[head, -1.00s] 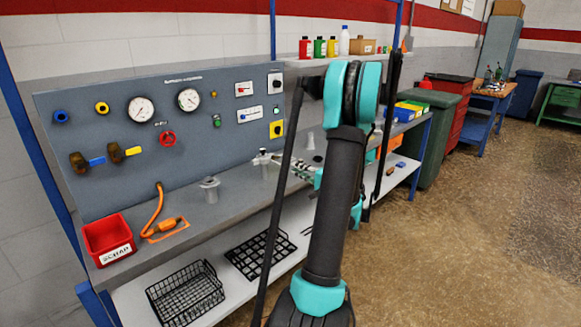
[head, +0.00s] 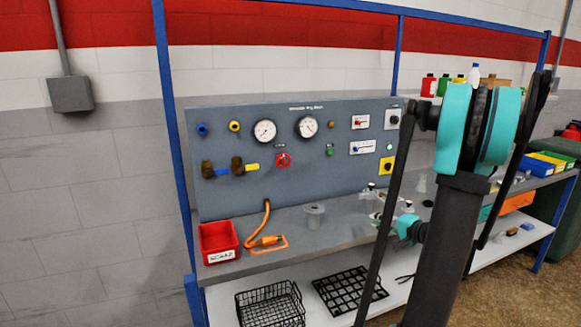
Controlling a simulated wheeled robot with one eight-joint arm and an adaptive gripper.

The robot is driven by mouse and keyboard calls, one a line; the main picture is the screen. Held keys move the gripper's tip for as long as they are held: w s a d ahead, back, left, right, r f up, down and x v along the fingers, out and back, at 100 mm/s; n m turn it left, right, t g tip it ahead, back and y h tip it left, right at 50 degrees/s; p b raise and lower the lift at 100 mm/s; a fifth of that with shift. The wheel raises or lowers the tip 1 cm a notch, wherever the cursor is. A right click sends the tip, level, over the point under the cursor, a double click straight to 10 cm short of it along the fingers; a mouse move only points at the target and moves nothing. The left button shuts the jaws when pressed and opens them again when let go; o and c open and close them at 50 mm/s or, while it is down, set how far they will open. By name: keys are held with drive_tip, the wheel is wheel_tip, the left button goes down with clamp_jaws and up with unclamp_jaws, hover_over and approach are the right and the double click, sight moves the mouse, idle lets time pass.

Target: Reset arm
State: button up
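My arm fills the right part of the head view, with dark links and teal joints. My gripper (head: 385,205) shows small beside the arm, over the right part of the grey bench top (head: 345,225). The arm partly hides it, and its finger opening is too small to make out. I cannot tell whether it holds anything. The gauge panel (head: 290,150) stands upright behind the bench, with two round gauges, valves with blue and yellow handles, and several knobs and switches.
A red scrap bin (head: 219,241) and an orange hose tool (head: 264,240) sit at the bench's left end. A grey flanged post (head: 314,214) stands near the middle. The lower shelf carries a wire basket (head: 270,305) and a black grid (head: 350,290). Blue frame posts (head: 176,130) edge the bench.

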drive_tip(key=s+a+f+n+g+h, duration=0.1)
drive_tip(key=s+a+f+n+g, duration=0.2)
drive_tip(key=s+a, duration=0.35)
drive_tip(key=s+a+f+n+g+h, duration=0.1)
drive_tip(key=s+a+f+n+g, duration=0.2)
drive_tip(key=s+a, duration=0.4)
drive_tip(key=s+f+n+g+h, duration=0.1)
drive_tip(key=s+f+n+h, duration=0.1)
drive_tip(key=s, duration=0.4)
drive_tip(key=s+f+n+g+h, duration=0.1)
drive_tip(key=s+f+n+h, duration=0.1)
drive_tip(key=s, duration=0.4)
drive_tip(key=shift+n+g+h, duration=0.3)
drive_tip(key=shift+g+h, duration=0.1)
drive_tip(key=shift+h, duration=0.2)
